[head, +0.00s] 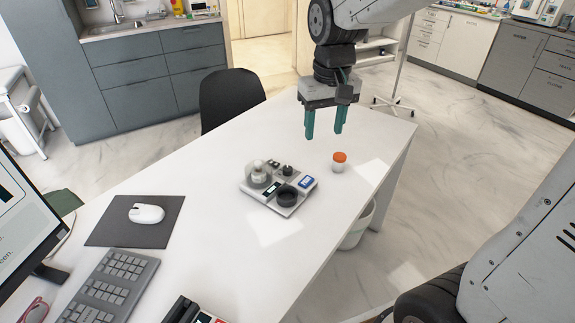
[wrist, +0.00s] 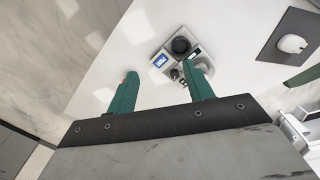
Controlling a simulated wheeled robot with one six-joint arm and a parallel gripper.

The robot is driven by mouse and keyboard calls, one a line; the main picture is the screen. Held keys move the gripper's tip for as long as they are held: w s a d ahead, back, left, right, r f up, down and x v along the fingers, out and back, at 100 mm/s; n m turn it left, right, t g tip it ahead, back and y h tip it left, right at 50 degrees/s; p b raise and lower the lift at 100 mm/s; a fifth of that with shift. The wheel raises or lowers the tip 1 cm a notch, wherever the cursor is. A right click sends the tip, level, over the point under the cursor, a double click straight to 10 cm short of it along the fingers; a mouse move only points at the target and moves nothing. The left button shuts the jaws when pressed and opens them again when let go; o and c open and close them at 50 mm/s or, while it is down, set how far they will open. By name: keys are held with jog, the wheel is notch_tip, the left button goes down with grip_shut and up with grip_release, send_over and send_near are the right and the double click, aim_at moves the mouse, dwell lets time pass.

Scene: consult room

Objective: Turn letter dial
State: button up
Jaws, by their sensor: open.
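A small grey device (head: 279,187) lies on the white table. It carries a pale round part (head: 258,172) at its left, a small black knob (head: 287,170) at the back, a wide black round dial (head: 287,195) at the front and a blue label (head: 306,182) at the right. I cannot read letters on any of them. My gripper (head: 324,134) is open and empty, pointing down above the table, behind and to the right of the device. In the wrist view the black dial (wrist: 180,46) shows beyond the fingers, and the right finger partly covers the device.
An orange-capped small jar (head: 339,161) stands right of the device, near the gripper. A mouse (head: 146,213) on a dark mat, a keyboard (head: 108,288) and a monitor (head: 30,215) are at the left. A black chair (head: 229,98) stands behind the table.

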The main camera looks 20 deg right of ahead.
jog(key=w+f, duration=0.7)
jog(key=w, duration=0.3)
send_over(288, 168)
jog(key=shift+g, duration=0.3)
notch_tip(288, 168, down, 10)
jog(key=shift+a+f, duration=0.1)
notch_tip(288, 168, down, 8)
jog(key=shift+r, duration=0.25)
jog(key=c, duration=1)
